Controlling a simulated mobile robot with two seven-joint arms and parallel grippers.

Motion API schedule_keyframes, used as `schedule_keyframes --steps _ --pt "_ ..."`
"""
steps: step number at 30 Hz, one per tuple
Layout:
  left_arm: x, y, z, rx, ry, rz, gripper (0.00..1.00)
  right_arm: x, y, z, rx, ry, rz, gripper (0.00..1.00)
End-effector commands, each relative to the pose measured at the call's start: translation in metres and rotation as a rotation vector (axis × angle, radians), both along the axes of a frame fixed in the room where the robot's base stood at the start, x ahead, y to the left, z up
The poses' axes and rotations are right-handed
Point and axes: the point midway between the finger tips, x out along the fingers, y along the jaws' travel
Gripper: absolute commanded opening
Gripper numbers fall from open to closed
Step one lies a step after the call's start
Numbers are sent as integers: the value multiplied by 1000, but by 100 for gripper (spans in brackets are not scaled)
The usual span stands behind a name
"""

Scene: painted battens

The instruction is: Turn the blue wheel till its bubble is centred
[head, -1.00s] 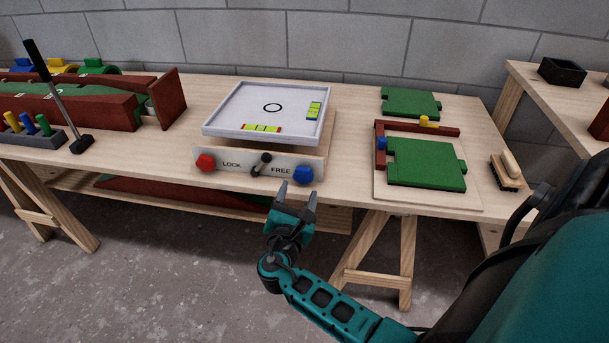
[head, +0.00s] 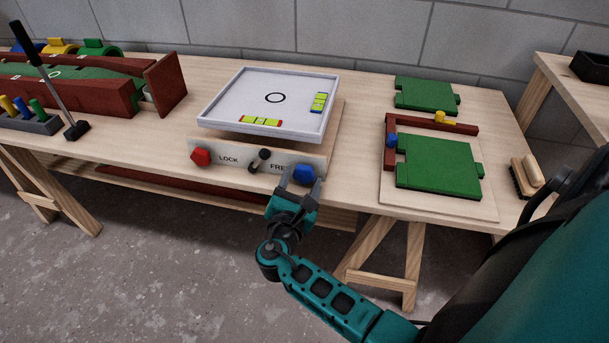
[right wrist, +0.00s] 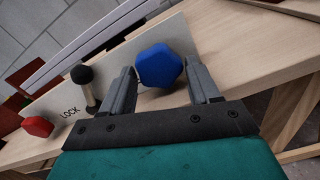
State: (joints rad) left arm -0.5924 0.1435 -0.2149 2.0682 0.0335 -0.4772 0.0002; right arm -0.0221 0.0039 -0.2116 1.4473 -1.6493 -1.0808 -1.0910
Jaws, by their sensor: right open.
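The blue wheel (head: 304,174) is on the right of the white front panel; it also shows in the right wrist view (right wrist: 159,66). My right gripper (head: 299,179) is open, its fingers on either side of the wheel; I cannot tell whether they touch it. In the right wrist view my right gripper (right wrist: 165,88) has the wheel between and just beyond its fingertips. The white tray (head: 230,94) above the panel carries two yellow-green vials, a front one (head: 260,121) and a right one (head: 319,103). Their bubbles are too small to judge. My left gripper is out of view.
A red wheel (head: 200,157) and a black-knobbed lever (head: 260,160) share the panel, the lever standing between LOCK and FREE. Green boards (head: 437,164) lie on the right of the bench. A brush (head: 526,177) lies at the right end. A red-sided ramp (head: 100,97) stands left.

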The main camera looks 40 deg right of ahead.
Motion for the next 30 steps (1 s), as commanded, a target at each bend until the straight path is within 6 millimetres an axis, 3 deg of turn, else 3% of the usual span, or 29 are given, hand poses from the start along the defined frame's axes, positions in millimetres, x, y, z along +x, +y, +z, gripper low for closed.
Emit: schedule_keyframes --steps 13,26,30 --pt "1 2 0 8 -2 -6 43 -1 2 0 0 0 0 61" --pt "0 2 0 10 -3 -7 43 -1 2 0 0 0 0 20" --pt "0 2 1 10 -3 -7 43 -1 2 1 -5 5 0 20"
